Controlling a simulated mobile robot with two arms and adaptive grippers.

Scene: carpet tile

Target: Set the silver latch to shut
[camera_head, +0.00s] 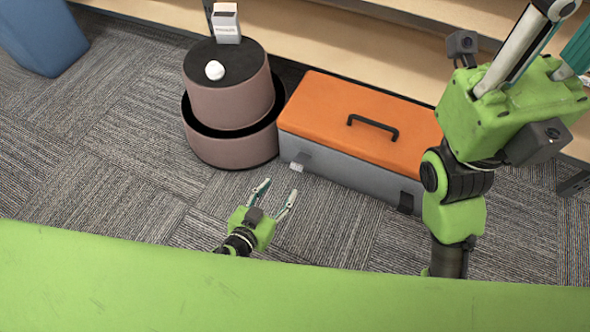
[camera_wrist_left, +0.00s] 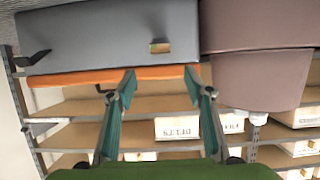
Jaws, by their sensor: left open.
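The orange-lidded grey toolbox (camera_head: 345,165) sits on the carpet, lid down. The small silver latch (camera_head: 297,167) is at the left of its front face. It also shows in the left wrist view (camera_wrist_left: 160,47), where the box appears upside down; it seems to stick out from the face. A dark latch (camera_head: 405,203) stands out at the right of the front. My left gripper (camera_head: 276,189) is open and empty, in front of and below the silver latch, apart from it. My right gripper (camera_head: 512,110) is raised at the upper right, its fingertips cut off.
Wooden shelves (camera_head: 330,40) run behind. A blue object (camera_head: 42,35) is at far left. The front carpet is clear.

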